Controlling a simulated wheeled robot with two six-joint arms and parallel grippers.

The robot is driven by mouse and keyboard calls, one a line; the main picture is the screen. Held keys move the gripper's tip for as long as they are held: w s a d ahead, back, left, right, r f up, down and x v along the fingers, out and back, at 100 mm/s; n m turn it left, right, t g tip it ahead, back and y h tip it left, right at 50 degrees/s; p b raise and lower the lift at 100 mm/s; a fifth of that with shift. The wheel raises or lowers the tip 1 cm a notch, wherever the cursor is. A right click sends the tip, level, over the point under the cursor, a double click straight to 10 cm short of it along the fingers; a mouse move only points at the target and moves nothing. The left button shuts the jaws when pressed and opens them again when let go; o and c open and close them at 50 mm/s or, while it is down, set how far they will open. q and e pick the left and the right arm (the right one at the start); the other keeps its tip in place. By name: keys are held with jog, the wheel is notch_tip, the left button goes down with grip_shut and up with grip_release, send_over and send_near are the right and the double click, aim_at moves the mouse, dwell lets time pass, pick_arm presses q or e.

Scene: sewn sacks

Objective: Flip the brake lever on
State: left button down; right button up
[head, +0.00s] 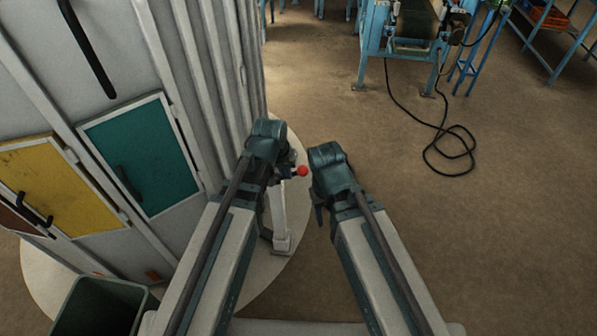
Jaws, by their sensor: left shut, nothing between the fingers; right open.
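A red ball knob (302,171) on a short dark lever shows between my two arms, above a pale upright post (281,225). I take it for the brake lever; its pivot is partly hidden behind my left arm. My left gripper (267,234) is shut and empty, mostly hidden below my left arm, beside the post. My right gripper (318,212) is open and mostly hidden under my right arm, to the right of the post and below the knob. Neither gripper visibly touches the knob.
A grey cabinet with a teal panel (140,150) and a yellow panel (58,185) stands close on the left. A dark green bin (100,305) is at lower left. A blue machine frame (374,40) stands far back, with a black cable (450,172) on the open brown floor.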

pick_arm(q)
jog(key=w+a+n+t, duration=0.1)
jog(key=w+a+t, duration=0.1)
jog(key=w, duration=0.5)
jog(key=shift+n+h+b, duration=0.4)
jog(key=shift+b, duration=0.05)
jog(key=b, duration=0.9)
send_over(298, 170)
jog(key=s+a, duration=0.3)
notch_tip(298, 170, down, 9)
jog(key=f+b, duration=0.1)
jog(key=w+d+f+b, duration=0.1)
jog(key=d+f+b, duration=0.1)
jog(key=shift+w+d, duration=0.1)
jog(key=shift+w, duration=0.15)
jog(key=shift+d, duration=0.2)
